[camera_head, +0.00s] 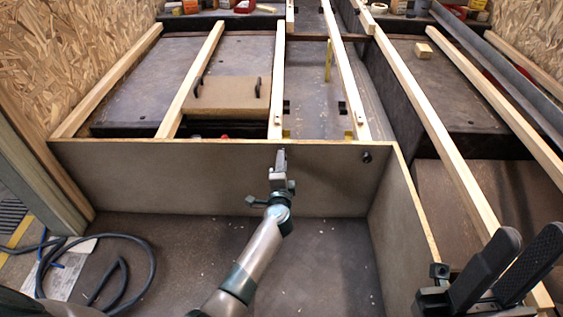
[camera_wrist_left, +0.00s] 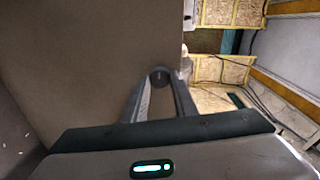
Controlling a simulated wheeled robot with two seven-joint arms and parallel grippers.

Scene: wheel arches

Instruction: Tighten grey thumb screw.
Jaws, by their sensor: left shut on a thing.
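My left gripper (camera_head: 281,157) reaches up to the front face of an upright grey-brown panel (camera_head: 170,175). In the left wrist view its two fingers (camera_wrist_left: 159,80) close around a small dark round screw head (camera_wrist_left: 159,74) at the panel. The fingers hide that screw in the head view. A second small dark knob (camera_head: 366,158) sticks out of the same panel, to the right of my left gripper and apart from it. My right gripper (camera_head: 528,240) is at the lower right, its black fingers apart with nothing between them.
Pale wooden slats (camera_head: 345,75) run back from the panel's top edge. A wooden box with black handles (camera_head: 225,93) lies behind it. A side panel (camera_head: 402,230) closes the right. A dark cable (camera_head: 140,250) coils on the floor at left. The floor before the panel is mostly clear.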

